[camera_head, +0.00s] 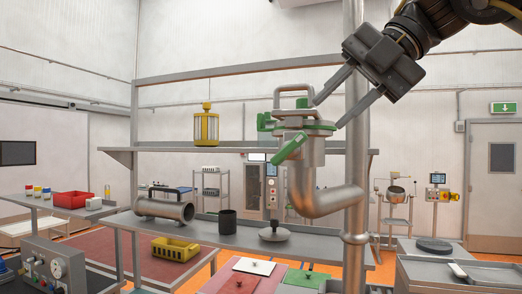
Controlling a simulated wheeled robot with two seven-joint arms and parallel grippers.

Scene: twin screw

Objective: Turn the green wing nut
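A steel pipe elbow (318,196) stands in the middle with a lid and handle on top. Green clamp parts (310,126) ring its upper end. A long green bar (289,148) sits tilted on the front just below the clamp, and a smaller green piece (266,122) is at the left; I cannot tell for sure which is the wing nut. My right gripper (327,114) comes from the upper right, open and empty, its fingers pointing down-left near the right side of the clamp. Whether the fingertips touch anything is unclear. My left gripper is not in view.
A vertical steel pipe (356,150) stands close to the right of the elbow. The upper shelf (160,153) holds a yellow lantern-like item (207,128). The lower shelf (240,241) carries a metal cylinder (165,208), a dark cup (227,222) and a round lid (274,233).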

